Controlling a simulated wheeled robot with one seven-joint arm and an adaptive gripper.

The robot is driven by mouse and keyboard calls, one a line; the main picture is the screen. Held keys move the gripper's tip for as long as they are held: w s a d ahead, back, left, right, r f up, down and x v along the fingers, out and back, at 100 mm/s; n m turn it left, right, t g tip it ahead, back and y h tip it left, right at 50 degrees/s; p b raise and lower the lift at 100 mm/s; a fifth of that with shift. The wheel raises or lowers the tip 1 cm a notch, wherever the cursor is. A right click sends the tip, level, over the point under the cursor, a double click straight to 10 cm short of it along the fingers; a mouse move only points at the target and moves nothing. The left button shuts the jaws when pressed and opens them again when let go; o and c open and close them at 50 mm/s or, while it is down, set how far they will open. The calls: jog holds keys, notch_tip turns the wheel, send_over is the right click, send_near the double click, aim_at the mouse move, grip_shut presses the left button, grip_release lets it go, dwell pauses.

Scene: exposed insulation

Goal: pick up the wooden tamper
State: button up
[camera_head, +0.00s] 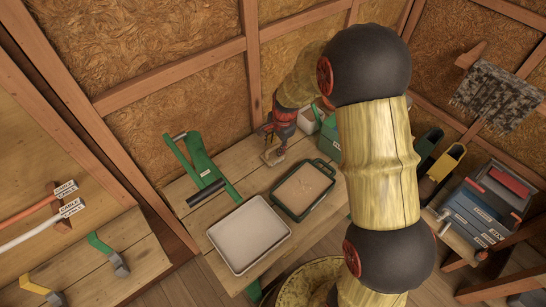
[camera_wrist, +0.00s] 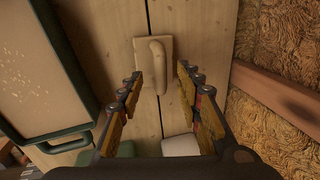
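The wooden tamper (camera_wrist: 153,47), a pale flat block with a raised rounded handle, lies on the plank workbench in the wrist view. In the head view the tamper (camera_head: 274,157) shows as a small pale piece below my gripper (camera_head: 272,145), partly hidden by it. In the wrist view my gripper (camera_wrist: 159,73) is open, with one finger on each side of the handle's near end. A gap shows between each finger and the handle. I cannot tell how far the fingertips are above the block.
A green-rimmed tray of sandy material (camera_head: 305,189) sits beside the tamper, with a white tray (camera_head: 248,236) nearer. A green frame with a dark roller (camera_head: 203,170) lies to the left. Wall studs and insulation panels (camera_wrist: 265,130) stand close behind. Containers (camera_head: 331,138) sit right of my gripper.

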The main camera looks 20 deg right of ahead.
jog(key=c, duration=0.3)
grip_shut()
dwell(0.7)
